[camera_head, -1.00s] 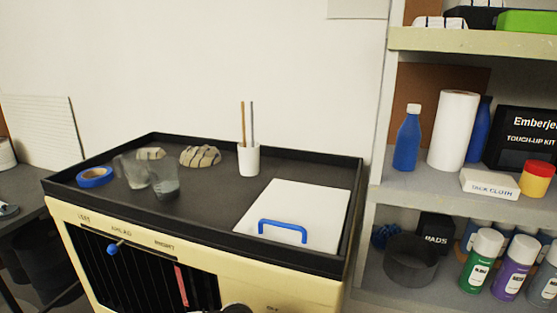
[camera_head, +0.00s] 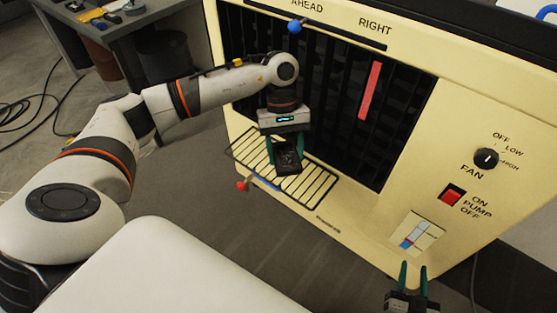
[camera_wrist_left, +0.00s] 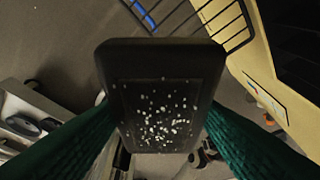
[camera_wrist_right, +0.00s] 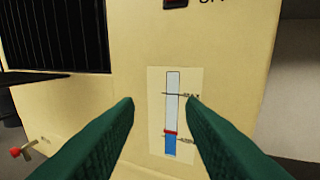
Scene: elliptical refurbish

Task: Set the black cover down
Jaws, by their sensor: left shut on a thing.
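The black cover (camera_wrist_left: 160,62) is gripped between the green fingers of my left gripper (camera_wrist_left: 158,125). Its face shows many pale specks in the left wrist view. In the head view the cover (camera_head: 289,158) hangs in my left gripper (camera_head: 286,152) in front of the cream machine (camera_head: 450,110), over the wire rack at its lower front. I cannot tell how far above the rack it is. My right gripper (camera_head: 413,276) is open and empty, its fingers apart before the machine's water gauge (camera_wrist_right: 172,115).
The wire rack (camera_head: 318,190) projects from the machine's lower front, with a red knob (camera_head: 242,185) beside it. The fan dial (camera_head: 486,158) and red pump switch (camera_head: 452,194) are on the right panel. A grey table (camera_head: 125,20) stands at upper left. Floor between is open.

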